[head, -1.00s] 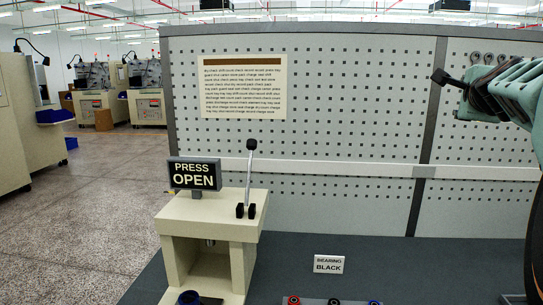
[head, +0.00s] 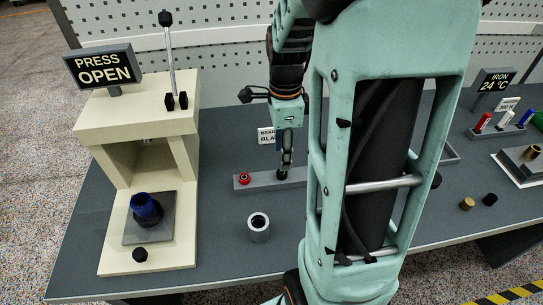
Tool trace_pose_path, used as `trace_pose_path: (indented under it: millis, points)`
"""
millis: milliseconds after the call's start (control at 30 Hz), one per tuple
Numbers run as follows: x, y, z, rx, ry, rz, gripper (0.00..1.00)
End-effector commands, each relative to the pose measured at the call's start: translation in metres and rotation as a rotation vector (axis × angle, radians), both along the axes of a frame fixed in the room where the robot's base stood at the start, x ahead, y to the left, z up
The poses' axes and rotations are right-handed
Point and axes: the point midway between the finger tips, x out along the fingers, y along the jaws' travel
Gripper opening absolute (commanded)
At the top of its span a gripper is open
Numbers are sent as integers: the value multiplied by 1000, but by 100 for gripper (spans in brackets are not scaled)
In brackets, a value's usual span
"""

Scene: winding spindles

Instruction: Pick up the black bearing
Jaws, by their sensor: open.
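The grey bearing rack (head: 262,182) stands on the table in the middle of the head view, with a red bearing (head: 243,178) at its left end. My gripper (head: 284,164) points down over the rack, to the right of the red bearing. Its jaws are open. The black bearing's place is right at the fingertips; dark fingers and dark bearing blend there, so I cannot tell their exact contact. The rack's right part, where the blue bearing stood, is hidden behind my arm. The sign reading bearing black (head: 266,136) is partly covered.
A cream press (head: 135,115) marked open stands left, with a blue part (head: 146,207) on its plate and a black knob (head: 140,254) in front. A grey hollow cylinder (head: 259,228) stands before the rack. An iron station (head: 495,80) and small pieces are right.

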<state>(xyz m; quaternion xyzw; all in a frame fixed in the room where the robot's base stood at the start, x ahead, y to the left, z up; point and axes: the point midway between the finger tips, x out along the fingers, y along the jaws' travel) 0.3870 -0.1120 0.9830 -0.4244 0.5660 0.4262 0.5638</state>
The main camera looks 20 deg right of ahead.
Motion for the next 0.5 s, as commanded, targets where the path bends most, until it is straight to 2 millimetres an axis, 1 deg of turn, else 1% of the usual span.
trace_pose_path:
  millis: [33, 167, 400, 500]
  points:
    - [0, 0, -5, 0, 1, 0, 41]
    - [-1, 0, -13, 0, -1, 0, 41]
    - [-6, 1, -48, 1, 1, 0, 41]
    - [-5, 1, -57, 0, -2, -1, 41]
